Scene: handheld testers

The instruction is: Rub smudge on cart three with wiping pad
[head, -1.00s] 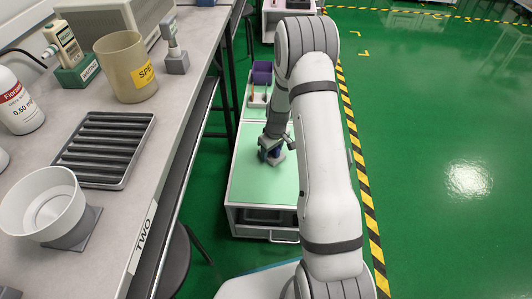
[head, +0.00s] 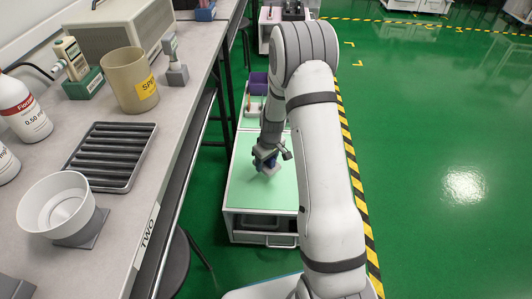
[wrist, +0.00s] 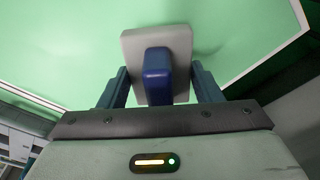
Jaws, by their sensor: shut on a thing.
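My gripper (wrist: 158,84) is shut on the blue handle (wrist: 157,75) of the wiping pad, between its two dark blue fingers. The pad's grey plate (wrist: 183,44) is over the light green top of a cart (head: 244,192). In the head view my gripper (head: 266,162) is low over this cart, with the pad at or just above the top; I cannot tell if they touch. A soft darker patch lies right of the plate in the wrist view; I cannot tell whether it is shadow or smudge. No cart number is readable.
A grey bench (head: 116,209) marked TWO runs along the left, with a white bowl (head: 57,205), black rack (head: 112,155), and beaker (head: 130,82). A purple bin (head: 259,82) stands behind the work area. Green floor is open at right, beyond striped tape (head: 352,165).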

